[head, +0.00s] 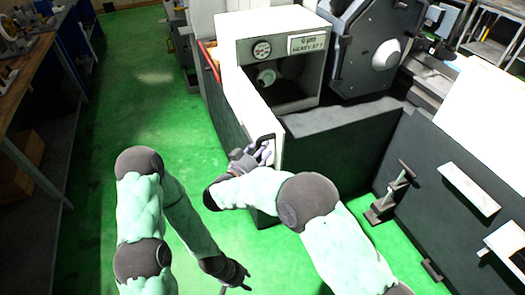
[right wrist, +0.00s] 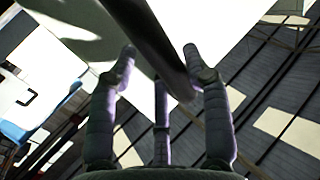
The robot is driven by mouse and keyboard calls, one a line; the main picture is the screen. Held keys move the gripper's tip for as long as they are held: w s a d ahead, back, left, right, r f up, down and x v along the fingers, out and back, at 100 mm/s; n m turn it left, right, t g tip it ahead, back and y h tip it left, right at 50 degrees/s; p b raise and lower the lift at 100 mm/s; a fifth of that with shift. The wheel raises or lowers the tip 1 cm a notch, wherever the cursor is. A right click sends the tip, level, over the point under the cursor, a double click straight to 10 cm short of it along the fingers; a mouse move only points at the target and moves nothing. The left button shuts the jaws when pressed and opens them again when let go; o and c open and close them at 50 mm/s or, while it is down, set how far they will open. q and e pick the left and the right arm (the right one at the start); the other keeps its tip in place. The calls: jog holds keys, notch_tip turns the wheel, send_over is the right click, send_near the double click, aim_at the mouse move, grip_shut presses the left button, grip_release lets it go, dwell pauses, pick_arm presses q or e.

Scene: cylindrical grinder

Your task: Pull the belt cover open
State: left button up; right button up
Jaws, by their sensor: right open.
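The belt cover (head: 250,107) is a pale upright panel in the head view, standing at the left front of the grinder housing. A dark handle (head: 262,138) is on its near end. Behind the panel, a recess with a round pulley (head: 266,77) shows. My right gripper (head: 258,155) is at the handle, its fingers spread. In the right wrist view, the dark handle bar (right wrist: 163,45) passes between the open fingers of my right gripper (right wrist: 160,72); contact is unclear. My left gripper (head: 236,277) is low over the floor, away from the cover; its finger opening is too small to judge.
The housing (head: 285,28) has a dial and a label. A dark machine base (head: 450,190) with a small bracket fills the right. Workbenches (head: 40,65) line the left. Green floor (head: 135,75) between is clear.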

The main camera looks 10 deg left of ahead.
jog(key=r, duration=0.9)
jog(key=shift+a+r, duration=0.15)
jog(key=shift+a, duration=0.05)
jog(key=shift+w+f, duration=0.2)
jog(key=shift+s+f, duration=0.1)
jog(key=shift+f, duration=0.05)
